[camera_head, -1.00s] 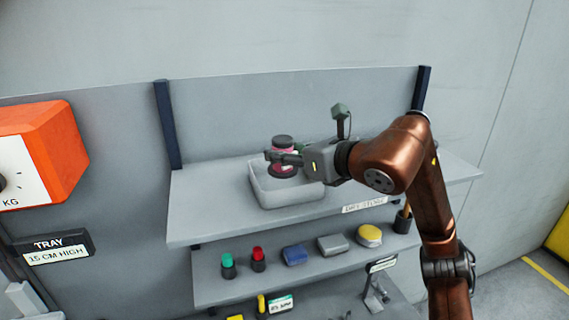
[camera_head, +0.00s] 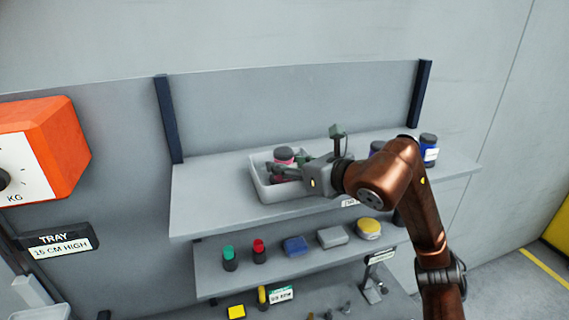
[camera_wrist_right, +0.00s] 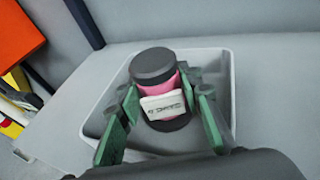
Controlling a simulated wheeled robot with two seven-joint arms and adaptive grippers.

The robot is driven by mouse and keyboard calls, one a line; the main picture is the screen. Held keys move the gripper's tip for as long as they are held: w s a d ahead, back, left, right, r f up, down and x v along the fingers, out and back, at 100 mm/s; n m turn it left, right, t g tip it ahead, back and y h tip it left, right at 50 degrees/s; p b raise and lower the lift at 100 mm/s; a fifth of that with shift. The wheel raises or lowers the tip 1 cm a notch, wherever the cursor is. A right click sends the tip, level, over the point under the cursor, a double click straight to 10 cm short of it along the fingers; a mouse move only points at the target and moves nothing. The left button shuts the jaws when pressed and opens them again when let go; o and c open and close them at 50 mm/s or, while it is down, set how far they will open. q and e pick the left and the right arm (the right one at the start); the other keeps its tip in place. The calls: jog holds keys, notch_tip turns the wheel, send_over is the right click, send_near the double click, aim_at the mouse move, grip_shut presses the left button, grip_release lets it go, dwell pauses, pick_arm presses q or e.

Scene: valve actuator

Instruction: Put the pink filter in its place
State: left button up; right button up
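The pink filter (camera_head: 284,156), with dark caps and a white label, is upright or slightly tilted inside the light grey tray (camera_head: 262,190) on the upper shelf. In the right wrist view the filter (camera_wrist_right: 158,90) stands between the green finger pads, with the tray rim around it. My right gripper (camera_head: 284,173) reaches in from the right, its fingers around the filter's body. It looks shut on the filter, though the contact is partly hidden. Whether the filter's base touches the tray floor cannot be told. My left gripper is not in view.
Blue jars (camera_head: 429,149) stand on the upper shelf (camera_head: 212,205) behind my right arm. The lower shelf holds a green-topped item (camera_head: 229,258), a red-topped one (camera_head: 259,251) and several blocks. An orange scale (camera_head: 50,140) is at the left. The upper shelf is clear left of the tray.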

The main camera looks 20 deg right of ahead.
jog(key=o, duration=0.4)
jog(key=shift+r, duration=0.1)
jog(key=shift+r, duration=0.2)
jog(key=b+v, duration=0.3)
jog(key=v, duration=0.7)
jog(key=shift+s+d, duration=0.15)
jog(key=shift+s, duration=0.1)
jog(key=shift+s+d+r, duration=0.2)
jog(key=shift+s+d, duration=0.05)
jog(key=shift+s, duration=0.4)
